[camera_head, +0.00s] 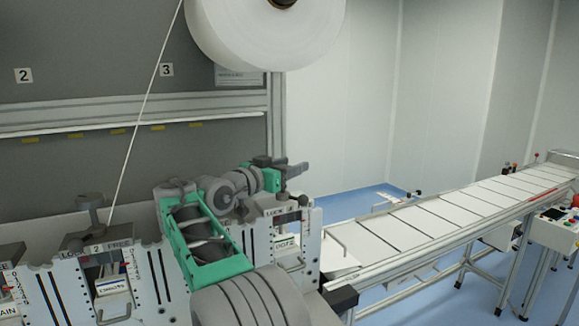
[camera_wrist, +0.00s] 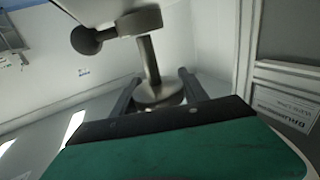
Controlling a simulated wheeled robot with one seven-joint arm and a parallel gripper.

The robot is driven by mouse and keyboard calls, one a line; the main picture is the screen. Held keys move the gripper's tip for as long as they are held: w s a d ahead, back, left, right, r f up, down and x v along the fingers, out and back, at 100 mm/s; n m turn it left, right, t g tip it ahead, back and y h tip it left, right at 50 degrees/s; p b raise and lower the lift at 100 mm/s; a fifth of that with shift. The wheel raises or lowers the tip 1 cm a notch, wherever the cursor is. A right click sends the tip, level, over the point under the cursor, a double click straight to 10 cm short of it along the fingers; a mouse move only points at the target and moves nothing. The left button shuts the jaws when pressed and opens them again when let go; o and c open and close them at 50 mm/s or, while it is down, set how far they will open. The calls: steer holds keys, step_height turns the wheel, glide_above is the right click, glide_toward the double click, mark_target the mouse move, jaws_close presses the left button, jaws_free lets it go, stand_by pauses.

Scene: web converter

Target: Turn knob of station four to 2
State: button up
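The knob (camera_wrist: 149,60) is a metal post on a round base, with a side arm ending in a dark ball. It fills the upper middle of the wrist view. My gripper (camera_wrist: 160,78) has a green palm and two dark fingers, spread apart on either side of the post near its base. I cannot tell whether either finger touches it. In the head view my gripper (camera_head: 285,172) is above the right-hand station, just over a plate lettered LOCK (camera_head: 278,211). The station's number and knob setting are not readable; my arm partly hides them.
Another station with a plate marked 2 and FREE and its own knob (camera_head: 91,203) stands to the left. A large white roll (camera_head: 265,35) hangs above. A slatted conveyor (camera_head: 450,215) runs to the right.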

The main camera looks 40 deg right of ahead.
steer(key=o, duration=0.4)
steer(key=shift+r, duration=0.4)
steer(key=s+a+r+p, duration=0.6)
steer(key=s+a+r, duration=0.2)
steer(key=s+r, duration=0.3)
steer(key=shift+s+r, duration=0.15)
steer(key=shift+r, duration=0.4)
